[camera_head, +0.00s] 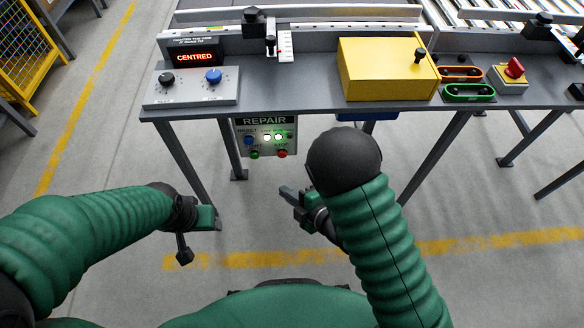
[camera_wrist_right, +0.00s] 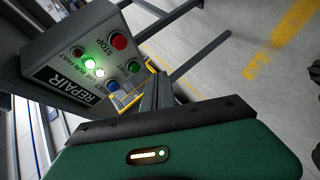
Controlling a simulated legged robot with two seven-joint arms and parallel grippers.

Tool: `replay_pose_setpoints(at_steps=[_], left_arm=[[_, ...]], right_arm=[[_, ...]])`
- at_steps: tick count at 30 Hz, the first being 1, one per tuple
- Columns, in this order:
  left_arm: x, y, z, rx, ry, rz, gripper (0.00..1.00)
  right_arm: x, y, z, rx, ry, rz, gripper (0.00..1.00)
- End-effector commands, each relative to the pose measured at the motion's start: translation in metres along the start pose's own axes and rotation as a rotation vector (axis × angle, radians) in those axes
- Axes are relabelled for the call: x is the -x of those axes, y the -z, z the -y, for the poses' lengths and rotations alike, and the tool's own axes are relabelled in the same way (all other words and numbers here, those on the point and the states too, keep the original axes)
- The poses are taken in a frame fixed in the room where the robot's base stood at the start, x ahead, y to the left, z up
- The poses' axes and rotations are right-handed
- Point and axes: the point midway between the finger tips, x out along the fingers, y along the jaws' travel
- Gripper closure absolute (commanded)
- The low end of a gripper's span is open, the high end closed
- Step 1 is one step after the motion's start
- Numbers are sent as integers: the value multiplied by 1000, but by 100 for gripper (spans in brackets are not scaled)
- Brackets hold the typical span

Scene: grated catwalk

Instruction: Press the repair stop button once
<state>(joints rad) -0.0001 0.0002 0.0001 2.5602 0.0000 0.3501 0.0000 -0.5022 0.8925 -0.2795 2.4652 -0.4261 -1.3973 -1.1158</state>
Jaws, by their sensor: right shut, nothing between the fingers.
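The grey REPAIR panel (camera_head: 255,146) hangs below the front edge of the grey bench. Its red stop button (camera_head: 282,153) is at the lower right, with a green button (camera_head: 254,154) to its left and a blue button (camera_head: 248,140) above that. In the right wrist view, the red stop button (camera_wrist_right: 118,42) shows clearly beside the word STOP. My right gripper (camera_head: 285,192) is shut and empty, in front of and below the panel, apart from the button. Its fingers (camera_wrist_right: 158,88) also show in the right wrist view. My left gripper (camera_head: 192,240) is low at the left, away from the panel; its opening is unclear.
The bench carries a control box (camera_head: 190,88) with two knobs, a CENTRED display (camera_head: 195,57), a yellow box (camera_head: 385,70) and a red switch (camera_head: 514,68). Bench legs (camera_head: 185,160) stand left of the panel. The floor in front is clear.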

Motion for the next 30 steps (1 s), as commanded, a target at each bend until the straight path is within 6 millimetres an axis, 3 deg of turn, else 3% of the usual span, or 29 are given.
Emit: replay_pose_setpoints(at_steps=[14,30], left_arm=[[0,0,0,0,0,-1,42],[1,0,0,0,0,0,42]], right_arm=[[-5,-1,-2,10,-6,-9,100],[-55,-37,-39,8,-6,-8,100]])
